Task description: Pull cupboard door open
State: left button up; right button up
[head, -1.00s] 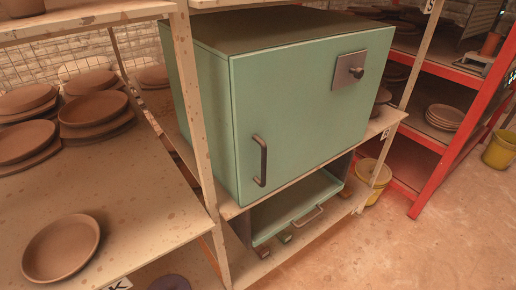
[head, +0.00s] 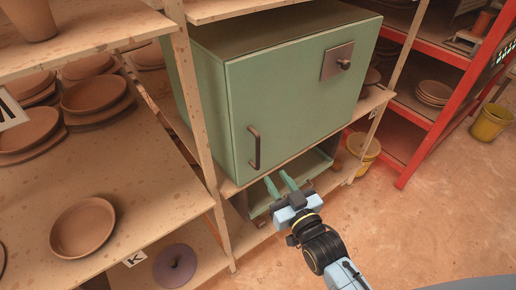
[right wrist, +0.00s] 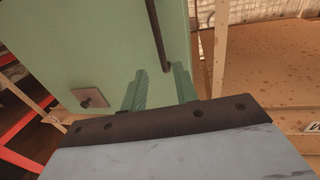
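The green cupboard (head: 285,110) stands on a wooden shelf, and its door is shut. A dark vertical bar handle (head: 255,147) sits at the door's lower left. A square plate with a dark knob (head: 343,64) is at its upper right. My right gripper (head: 278,180) is just below and right of the handle, in front of the cupboard's lower edge. Its two green fingers are apart with nothing between them. In the right wrist view the handle (right wrist: 158,35) is ahead of the fingers (right wrist: 160,82), not held. My left gripper is not in view.
A green drawer or tray (head: 312,168) below the cupboard is partly hidden by my right gripper. A wooden post (head: 194,110) stands left of the cupboard. Shelves with clay plates (head: 95,95) fill the left. A red rack (head: 455,100) and yellow bucket (head: 362,155) are right.

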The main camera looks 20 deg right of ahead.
aim_at(259, 153)
jog(key=w, duration=0.4)
jog(key=w+a, duration=0.1)
jog(key=w, duration=0.3)
jog(key=w+a, duration=0.1)
jog(key=w, duration=0.2)
jog(key=shift+w, duration=0.4)
grip_shut()
